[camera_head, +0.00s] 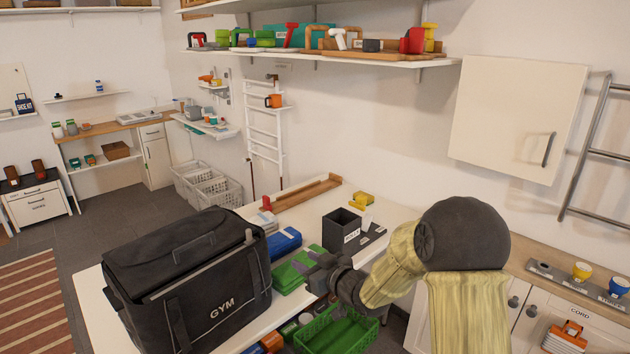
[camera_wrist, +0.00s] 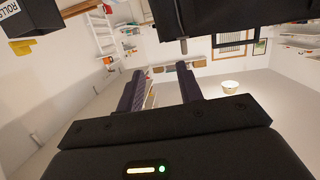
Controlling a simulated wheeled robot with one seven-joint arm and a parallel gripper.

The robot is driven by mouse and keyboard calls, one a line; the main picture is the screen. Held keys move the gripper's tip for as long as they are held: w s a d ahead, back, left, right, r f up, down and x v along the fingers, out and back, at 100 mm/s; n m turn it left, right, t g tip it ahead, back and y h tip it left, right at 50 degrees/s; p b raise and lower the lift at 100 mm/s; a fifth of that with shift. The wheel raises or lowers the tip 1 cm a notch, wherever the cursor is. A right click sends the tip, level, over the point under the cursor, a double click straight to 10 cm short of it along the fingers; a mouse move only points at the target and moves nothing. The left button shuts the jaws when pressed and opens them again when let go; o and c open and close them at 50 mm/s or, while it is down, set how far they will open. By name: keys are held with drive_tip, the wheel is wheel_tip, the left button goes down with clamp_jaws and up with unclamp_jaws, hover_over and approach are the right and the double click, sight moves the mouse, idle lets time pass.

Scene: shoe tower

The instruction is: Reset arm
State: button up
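My gripper (camera_head: 318,265) is held over the white table, just right of the black gym bag (camera_head: 200,277). In the wrist view my gripper (camera_wrist: 160,88) has its two dark fingers apart, with nothing seen between them. My arm reaches in from the right. Part of the gym bag (camera_wrist: 225,20) fills the top of the wrist view.
A black box labelled as rolls (camera_head: 342,231) and a yellow item (camera_head: 362,200) stand behind my arm. Green (camera_head: 288,277) and blue (camera_head: 284,242) folded items lie near the gripper. A green crate (camera_head: 338,330) sits below. A wooden tray (camera_head: 300,192) lies at the table's back.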

drive_tip(key=s+d+m+g+h+p, duration=0.1)
drive_tip(key=s+d+m+h, duration=0.15)
drive_tip(key=d, duration=0.25)
drive_tip(key=s+d+m+h+p, duration=0.1)
drive_tip(key=s+d+h, duration=0.1)
drive_tip(key=d+h, duration=0.2)
drive_tip(key=s+d+m+g+h+p, duration=0.1)
drive_tip(key=s+d+g, duration=0.3)
drive_tip(key=s, duration=0.7)
drive_tip(key=s+d+m+g+h+p, duration=0.1)
drive_tip(key=s+d+m+g, duration=0.3)
drive_tip(key=s, duration=0.8)
drive_tip(key=shift+s+d+h, duration=0.25)
drive_tip(key=shift+d+h, duration=0.6)
drive_tip(key=shift+d, duration=0.1)
drive_tip(key=shift+f, duration=0.1)
